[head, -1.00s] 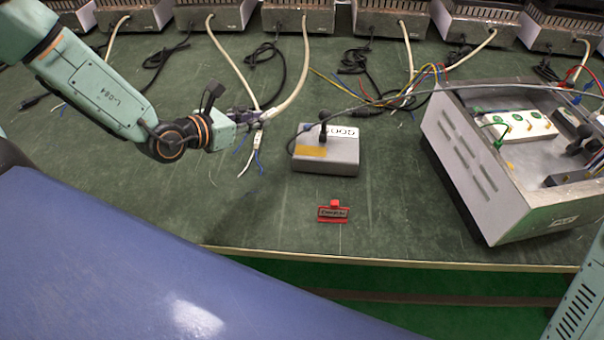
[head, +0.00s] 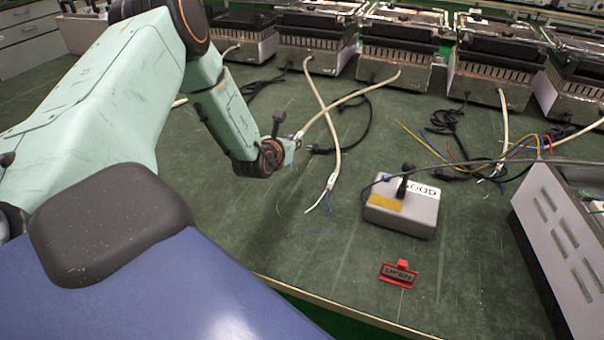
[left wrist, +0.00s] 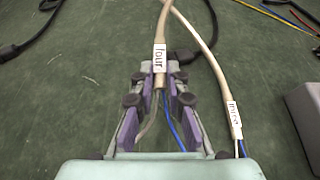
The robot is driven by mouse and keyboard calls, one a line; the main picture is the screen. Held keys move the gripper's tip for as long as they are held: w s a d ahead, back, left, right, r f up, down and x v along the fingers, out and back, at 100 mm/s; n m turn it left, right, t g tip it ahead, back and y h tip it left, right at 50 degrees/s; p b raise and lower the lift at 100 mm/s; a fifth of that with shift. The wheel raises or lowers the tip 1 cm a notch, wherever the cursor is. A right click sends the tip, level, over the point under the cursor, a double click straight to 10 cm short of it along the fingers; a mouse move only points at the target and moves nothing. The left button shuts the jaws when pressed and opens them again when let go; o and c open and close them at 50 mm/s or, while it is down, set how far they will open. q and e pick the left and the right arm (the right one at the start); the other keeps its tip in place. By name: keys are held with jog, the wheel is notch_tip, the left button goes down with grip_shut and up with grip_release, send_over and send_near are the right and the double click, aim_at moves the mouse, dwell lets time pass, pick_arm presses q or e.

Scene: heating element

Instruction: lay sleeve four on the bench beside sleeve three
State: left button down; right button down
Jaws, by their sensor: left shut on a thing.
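Sleeve four is a cream cable sleeve with a white "four" label (left wrist: 160,57) and grey and blue wires at its end. My left gripper (left wrist: 157,95) is shut on it, just below the label. In the head view the same gripper (head: 294,140) holds the end of sleeve four (head: 352,97). Sleeve three (head: 338,150) lies on the bench to the right of the gripper, its wire ends toward the front edge. Its label (left wrist: 233,115) shows in the left wrist view. The sleeves cross behind the gripper. I cannot tell the held end's height. My right gripper is out of view.
A grey box (head: 402,215) with a black handle stands right of sleeve three. A large metal housing (head: 570,240) stands at right. Heater units (head: 395,50) line the back. Black cords lie behind the sleeves.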

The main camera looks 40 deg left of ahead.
aim_at(293, 172)
pick_arm(q)
notch_tip(293, 172, down, 4)
jog(key=b, duration=0.3)
jog(key=shift+f+b, duration=1.25)
jog(key=shift+f, duration=1.05)
jog(key=shift+f, duration=0.1)
jog(key=c, duration=1.4)
grip_release()
jog(key=shift+o, duration=0.3)
